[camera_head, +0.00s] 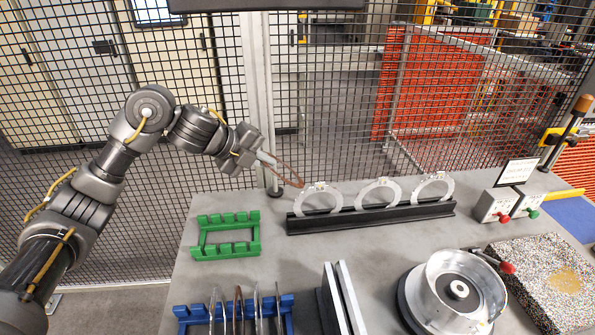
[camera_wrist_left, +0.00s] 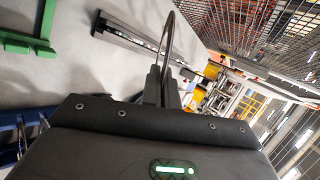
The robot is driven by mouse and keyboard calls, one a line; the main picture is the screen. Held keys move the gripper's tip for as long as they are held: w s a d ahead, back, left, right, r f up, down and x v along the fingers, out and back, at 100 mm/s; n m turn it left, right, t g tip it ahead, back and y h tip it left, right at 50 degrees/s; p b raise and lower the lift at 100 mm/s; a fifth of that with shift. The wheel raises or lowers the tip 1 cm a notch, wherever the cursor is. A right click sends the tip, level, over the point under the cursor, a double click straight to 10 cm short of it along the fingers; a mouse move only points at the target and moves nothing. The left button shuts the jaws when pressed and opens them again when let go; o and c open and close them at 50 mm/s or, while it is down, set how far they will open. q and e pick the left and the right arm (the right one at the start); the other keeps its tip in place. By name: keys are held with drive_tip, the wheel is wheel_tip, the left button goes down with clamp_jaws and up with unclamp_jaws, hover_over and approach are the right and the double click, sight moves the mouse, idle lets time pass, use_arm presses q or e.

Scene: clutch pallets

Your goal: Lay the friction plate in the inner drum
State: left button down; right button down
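My left gripper (camera_head: 267,159) is shut on a thin brown ring, the friction plate (camera_head: 287,172), and holds it above the back of the table, left of the black rail. In the left wrist view the plate (camera_wrist_left: 168,40) shows nearly edge-on as a narrow arc between the closed fingers (camera_wrist_left: 161,86). The inner drum (camera_head: 456,289) is a round, shiny metal housing with a central hub, at the front right of the table. The held plate is well apart from it. My right gripper is not in view.
A blue rack (camera_head: 187,313) holds several upright plates at the front. A green rack (camera_head: 225,252) looks empty. A black rail (camera_head: 370,216) carries three upright steel rings. Pale upright plates (camera_head: 341,298) stand left of the drum. A speckled block (camera_head: 545,275) and control boxes (camera_head: 495,204) are at right.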

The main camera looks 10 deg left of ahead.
use_arm(q)
drive_tip(key=s+a+f+n+t+y, duration=0.1)
drive_tip(key=a+f+n+t+y, duration=0.1)
drive_tip(key=a, duration=0.8)
drive_tip(key=s+a+f+n+t+y+p, duration=0.1)
drive_tip(key=a+f+n+t+y, duration=0.1)
drive_tip(key=a, duration=0.8)
drive_tip(key=s+a+f+n+t+y, duration=0.1)
drive_tip(key=a+n, duration=0.4)
drive_tip(key=a, duration=0.5)
drive_tip(key=f+t+y, duration=0.1)
drive_tip(key=t, duration=0.1)
drive_tip(key=shift+s+a+t+p, duration=0.15)
drive_tip(key=shift+a+t+p, duration=0.15)
